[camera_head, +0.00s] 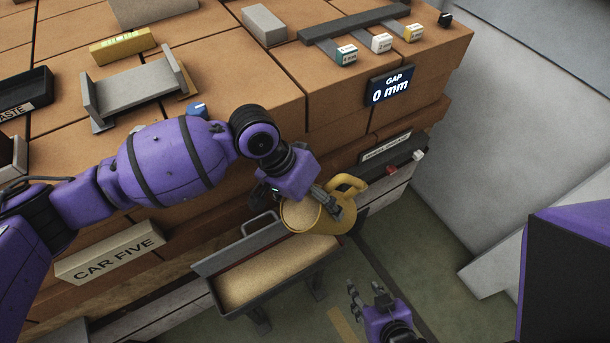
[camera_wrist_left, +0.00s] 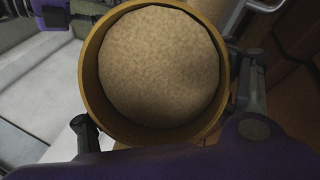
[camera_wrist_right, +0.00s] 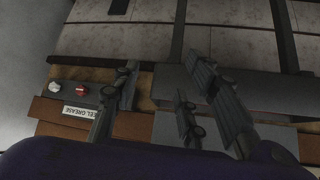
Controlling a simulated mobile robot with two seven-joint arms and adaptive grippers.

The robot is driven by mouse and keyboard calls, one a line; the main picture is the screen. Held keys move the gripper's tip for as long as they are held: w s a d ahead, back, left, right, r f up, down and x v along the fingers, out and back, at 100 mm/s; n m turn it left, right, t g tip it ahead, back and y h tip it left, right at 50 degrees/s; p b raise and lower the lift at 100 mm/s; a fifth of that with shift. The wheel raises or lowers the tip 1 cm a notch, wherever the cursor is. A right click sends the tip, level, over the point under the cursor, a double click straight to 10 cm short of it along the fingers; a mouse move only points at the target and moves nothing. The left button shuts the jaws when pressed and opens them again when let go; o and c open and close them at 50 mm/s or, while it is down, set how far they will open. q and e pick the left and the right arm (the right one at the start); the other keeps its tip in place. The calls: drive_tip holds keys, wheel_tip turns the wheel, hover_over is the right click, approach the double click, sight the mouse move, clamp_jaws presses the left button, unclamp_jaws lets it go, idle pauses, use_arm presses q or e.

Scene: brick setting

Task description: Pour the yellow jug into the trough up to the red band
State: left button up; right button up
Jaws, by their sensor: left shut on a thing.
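The yellow jug (camera_head: 345,211) is held above the right end of the trough (camera_head: 201,269), its mouth tipped toward the lower left. Tan grain fills much of its mouth, also in the left wrist view (camera_wrist_left: 165,65). No falling stream can be made out. My left gripper (camera_head: 318,199) is shut on the jug; its fingers flank it in the left wrist view. The trough holds a bed of tan grain (camera_head: 265,280). A reddish strip (camera_head: 262,259) shows above the grain along its back inner wall. My right gripper (camera_head: 367,288) is open and empty, right of the trough.
A stack of brown bricks stands behind, with a grey holder (camera_head: 135,93), a blue knob (camera_head: 197,109) and a "GAP 0 mm" display (camera_head: 390,88). Red and white buttons show in the right wrist view (camera_wrist_right: 82,90). Green floor lies right.

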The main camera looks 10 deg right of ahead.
sight(306, 220)
use_arm(q)
drive_tip(key=shift+a+f+h+b, duration=0.2)
drive_tip(key=shift+h+b, duration=0.5)
drive_tip(key=shift+b, duration=0.25)
use_arm(e)
drive_tip(key=shift+s+d+f, duration=0.25)
drive_tip(key=shift+s+f, duration=0.05)
drive_tip(key=shift+f, duration=0.25)
drive_tip(key=shift+s+d+f, duration=0.2)
drive_tip(key=shift+s+f, duration=0.1)
drive_tip(key=shift+f, duration=0.2)
use_arm(q)
drive_tip(key=shift+h+b, duration=0.6)
drive_tip(key=shift+b, duration=0.45)
use_arm(e)
drive_tip(key=shift+s+d+f, duration=0.1)
drive_tip(key=shift+s+f, duration=0.05)
drive_tip(key=shift+f, duration=0.35)
drive_tip(key=shift+s+f, duration=0.15)
drive_tip(key=shift+f, duration=0.35)
